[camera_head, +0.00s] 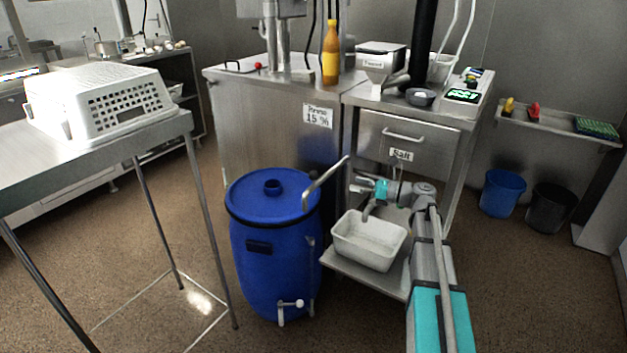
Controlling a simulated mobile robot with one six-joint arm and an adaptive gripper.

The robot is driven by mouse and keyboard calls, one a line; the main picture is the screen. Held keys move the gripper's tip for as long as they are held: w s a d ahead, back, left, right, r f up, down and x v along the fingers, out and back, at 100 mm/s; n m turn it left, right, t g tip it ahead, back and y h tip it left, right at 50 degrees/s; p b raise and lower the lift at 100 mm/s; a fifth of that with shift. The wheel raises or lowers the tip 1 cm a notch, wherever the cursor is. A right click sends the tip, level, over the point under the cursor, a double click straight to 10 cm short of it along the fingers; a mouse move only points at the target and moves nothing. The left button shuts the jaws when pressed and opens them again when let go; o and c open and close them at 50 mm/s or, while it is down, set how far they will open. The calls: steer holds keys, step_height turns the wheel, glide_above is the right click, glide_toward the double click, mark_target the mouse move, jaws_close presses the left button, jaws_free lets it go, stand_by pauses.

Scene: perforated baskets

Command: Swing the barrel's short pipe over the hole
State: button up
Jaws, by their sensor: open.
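The blue barrel (262,256) stands upright on the floor in the middle of the view. The short grey pipe (327,181) starts near the lid's right edge and slants up and right, away from the hole. Nothing covers the hole. My gripper (359,184) is open, to the right of the barrel and pipe, above the white bin. It appears apart from the pipe, and its fingertips are small and hard to make out.
A white bin (370,257) sits on a low shelf below my gripper. The steel cabinet (262,130) stands close behind the barrel. A steel table (95,155) with a white perforated basket (95,102) stands at left.

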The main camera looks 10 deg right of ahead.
mark_target(314, 175)
steer(key=shift+a, duration=0.1)
steer(key=shift+x, duration=6.8)
jaws_close()
